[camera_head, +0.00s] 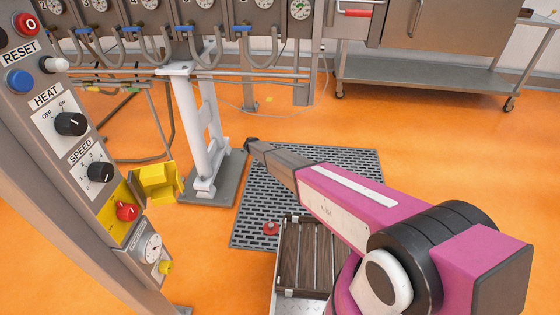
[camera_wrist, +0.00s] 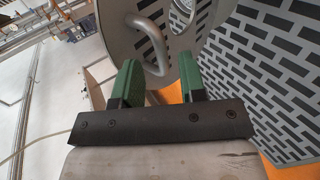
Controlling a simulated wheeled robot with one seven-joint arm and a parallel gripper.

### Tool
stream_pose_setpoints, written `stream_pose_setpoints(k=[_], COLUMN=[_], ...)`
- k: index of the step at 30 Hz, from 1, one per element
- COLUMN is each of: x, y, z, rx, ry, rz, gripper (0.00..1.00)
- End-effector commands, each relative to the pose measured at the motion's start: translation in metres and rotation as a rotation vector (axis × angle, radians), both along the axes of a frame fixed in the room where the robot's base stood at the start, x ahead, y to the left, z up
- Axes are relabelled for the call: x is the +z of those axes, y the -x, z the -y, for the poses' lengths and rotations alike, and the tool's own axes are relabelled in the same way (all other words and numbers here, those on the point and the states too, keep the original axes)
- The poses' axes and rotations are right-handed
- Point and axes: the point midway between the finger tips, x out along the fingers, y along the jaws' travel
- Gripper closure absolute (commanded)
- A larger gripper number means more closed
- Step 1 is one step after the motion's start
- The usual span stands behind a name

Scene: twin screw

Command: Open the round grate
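In the wrist view, the round grate (camera_wrist: 117,42) is a grey disc with dark slots and a bent metal handle (camera_wrist: 152,52). It fills the top middle, and its upper part is cut off by the frame. My gripper (camera_wrist: 160,75) has two green-padded fingers, spread apart and empty. The lower bend of the handle shows between the fingertips or just beyond them; I see no contact. In the head view, my pink and grey arm reaches toward the white post; the gripper is not clearly seen there, and I cannot make out the round grate.
A slotted floor mat (camera_head: 332,165) lies on the orange floor under my arm. A white post (camera_head: 194,125) stands on a base plate beside it. A control panel (camera_head: 75,130) stands at left, gauges and hoses at the back. A steel table (camera_head: 430,75) stands at back right.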

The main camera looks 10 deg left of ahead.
Motion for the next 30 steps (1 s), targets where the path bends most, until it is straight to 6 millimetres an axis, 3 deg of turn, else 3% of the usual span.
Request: stream_pose_setpoints(k=[6, 13, 30], x=[0.024, 0.042, 0.049], y=[-0.001, -0.001, 0.003], z=[-0.037, -0.066, -0.064], rx=[0.000, -0.002, -0.006], ry=[0.004, 0.007, 0.002], rz=[0.004, 0.006, 0.001], gripper=[0.62, 0.62, 0.62])
